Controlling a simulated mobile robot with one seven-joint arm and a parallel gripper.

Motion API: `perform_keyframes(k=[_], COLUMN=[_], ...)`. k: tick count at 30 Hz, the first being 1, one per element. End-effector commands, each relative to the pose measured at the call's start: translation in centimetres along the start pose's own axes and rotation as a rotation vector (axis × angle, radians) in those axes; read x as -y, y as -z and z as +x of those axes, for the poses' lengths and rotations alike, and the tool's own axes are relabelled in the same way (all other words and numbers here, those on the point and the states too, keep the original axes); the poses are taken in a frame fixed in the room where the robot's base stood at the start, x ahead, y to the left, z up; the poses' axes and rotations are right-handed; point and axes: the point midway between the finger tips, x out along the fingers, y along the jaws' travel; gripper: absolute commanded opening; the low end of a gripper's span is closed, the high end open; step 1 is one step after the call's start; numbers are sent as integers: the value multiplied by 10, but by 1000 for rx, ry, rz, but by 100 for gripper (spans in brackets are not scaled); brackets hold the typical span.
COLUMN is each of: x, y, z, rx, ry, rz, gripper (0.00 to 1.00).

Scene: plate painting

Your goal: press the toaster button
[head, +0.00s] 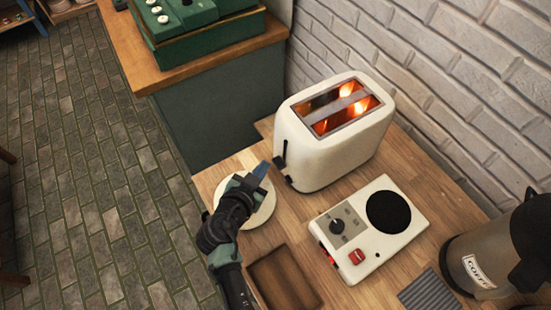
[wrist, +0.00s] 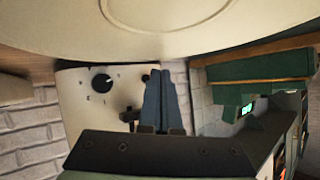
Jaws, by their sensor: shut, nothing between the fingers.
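The cream toaster (head: 325,155) stands on the wooden table against the brick wall, its two slots glowing orange. Its black lever (head: 281,160) is on the end facing my gripper. In the wrist view, which looks upside down, the toaster's end face (wrist: 80,105) shows a round black dial (wrist: 102,83), a small dark button-like part (wrist: 145,78) and the dark lever (wrist: 128,116). My gripper (head: 263,167) is shut and empty, just left of that end, over a round plate. Its blue fingers (wrist: 163,90) partly cover the toaster's edge; I cannot tell whether they touch it.
The pale plate (head: 262,213) lies under my gripper. A white hot-plate device (head: 375,240) with a dial and red switch is to the right. A brown tray (head: 283,280) is in front. A coffee dispenser (head: 480,255) stands at right. A green machine (head: 195,30) is on the counter behind.

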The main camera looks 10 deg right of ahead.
Motion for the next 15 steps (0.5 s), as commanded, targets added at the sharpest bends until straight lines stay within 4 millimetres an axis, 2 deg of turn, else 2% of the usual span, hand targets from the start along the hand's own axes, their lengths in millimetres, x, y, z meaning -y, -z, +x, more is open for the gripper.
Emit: perform_keyframes(k=[15], x=[-3], y=[2], z=[5], rx=[0], ry=[0], rz=[1], gripper=[0])
